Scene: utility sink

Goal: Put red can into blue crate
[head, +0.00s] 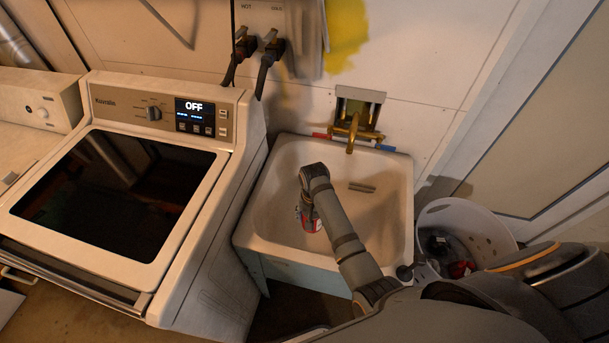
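A red can (313,224) with some blue and white on it is low in the white sink basin, left of the middle. My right arm reaches in from the lower right, and its gripper (303,212) points down at the can. The wrist and forearm cover part of the can and most of the fingers. I cannot tell whether the fingers are closed on the can or only beside it. My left gripper is out of view. No blue crate is clearly visible.
The sink (386,205) has a brass faucet (352,132) at its back. A washer (190,215) with a dark lid stands close on the left. A white round basket (496,232) holding dark and red items stands right of the sink. A pale blue panel (298,277) shows under the sink's front.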

